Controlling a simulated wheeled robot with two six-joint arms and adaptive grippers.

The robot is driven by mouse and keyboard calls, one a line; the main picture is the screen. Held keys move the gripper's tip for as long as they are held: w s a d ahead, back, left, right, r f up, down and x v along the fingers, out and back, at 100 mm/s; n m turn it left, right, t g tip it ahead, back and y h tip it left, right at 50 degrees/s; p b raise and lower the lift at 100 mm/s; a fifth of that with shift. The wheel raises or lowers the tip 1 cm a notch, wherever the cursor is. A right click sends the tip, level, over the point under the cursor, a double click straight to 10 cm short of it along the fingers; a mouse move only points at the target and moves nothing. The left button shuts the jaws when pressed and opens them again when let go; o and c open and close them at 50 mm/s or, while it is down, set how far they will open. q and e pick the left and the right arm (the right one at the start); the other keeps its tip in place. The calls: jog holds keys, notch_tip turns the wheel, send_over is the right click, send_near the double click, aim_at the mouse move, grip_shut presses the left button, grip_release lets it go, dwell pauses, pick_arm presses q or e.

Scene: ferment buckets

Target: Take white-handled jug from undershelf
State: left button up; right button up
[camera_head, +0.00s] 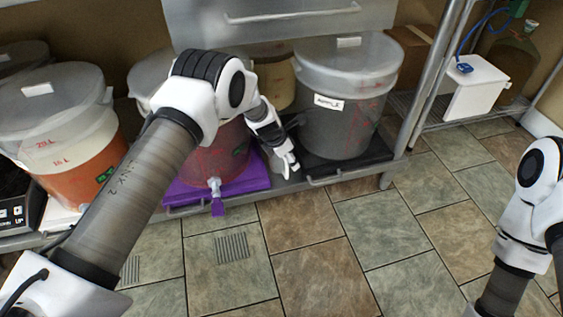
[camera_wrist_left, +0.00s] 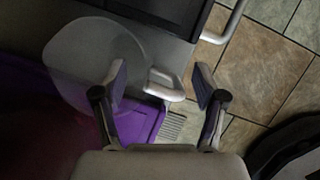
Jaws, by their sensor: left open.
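In the left wrist view a round, translucent jug (camera_wrist_left: 85,58) is seen from above, beside a dark slab and over the edge of a purple mat. Its white handle (camera_wrist_left: 163,92) points right, into the gap between my fingers. My left gripper (camera_wrist_left: 160,78) is open, one finger on each side of the handle; contact cannot be told. In the head view my left gripper (camera_head: 287,163) is low at the shelf's front edge, between the purple mat (camera_head: 190,193) and the grey bucket; the jug cannot be made out there. My right gripper is out of view.
A grey lidded bucket (camera_head: 335,118) stands right of my left gripper, on a black slab (camera_head: 345,163). A reddish bucket with a tap (camera_head: 215,187) stands on the purple mat. A metal shelf post (camera_head: 425,85) rises to the right. The tiled floor (camera_head: 310,235) in front is clear.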

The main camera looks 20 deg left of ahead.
pick_arm(q)
jog(key=shift+s, duration=0.1)
grip_shut()
